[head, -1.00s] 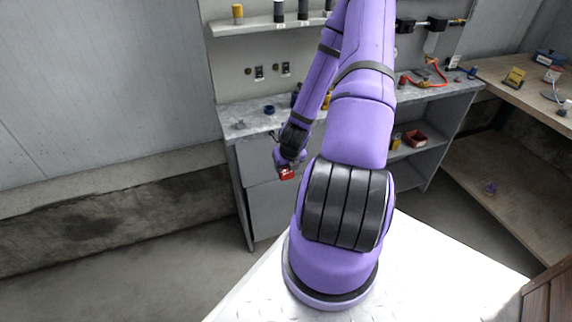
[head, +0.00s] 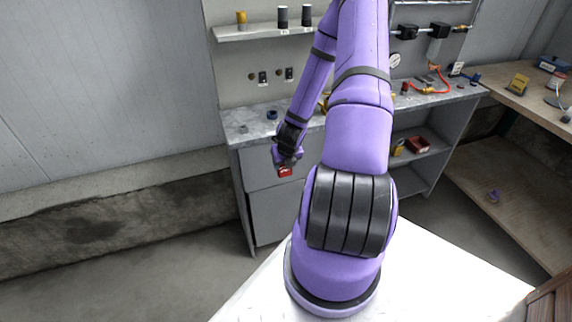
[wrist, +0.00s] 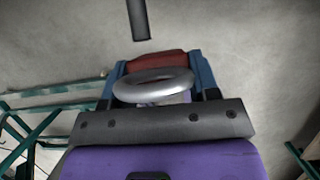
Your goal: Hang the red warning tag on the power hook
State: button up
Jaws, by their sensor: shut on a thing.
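The red warning tag (head: 285,172) is in my gripper (head: 287,163), in front of the grey bench in the head view. In the wrist view the tag (wrist: 158,62) shows between the blue fingers of my gripper (wrist: 160,75), which is shut on it. A silver ring (wrist: 152,86) lies in front of the tag, on the camera's side. On the wall panel above the bench are two small round brown knobs or hooks (head: 251,76) beside dark switch plates (head: 263,77). I cannot tell which one is the power hook.
The bench top (head: 245,122) holds a blue ring (head: 272,115) and small parts. A shelf (head: 260,33) with cylinders hangs above. A dark rod (wrist: 138,18) is ahead of the gripper in the wrist view. A wooden bench (head: 520,88) stands right; the floor at left is clear.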

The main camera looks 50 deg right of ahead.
jog(key=w+d, duration=0.1)
jog(key=w, duration=0.2)
jog(key=w+d, duration=0.1)
jog(key=shift+w+d+f, duration=0.15)
jog(key=shift+d+f, duration=0.2)
dwell(0.3)
jog(key=shift+d+f, duration=0.1)
jog(key=shift+f, duration=0.1)
dwell(0.7)
jog(key=o, duration=1)
jog(key=shift+o, duration=0.2)
jog(key=shift+r, duration=0.15)
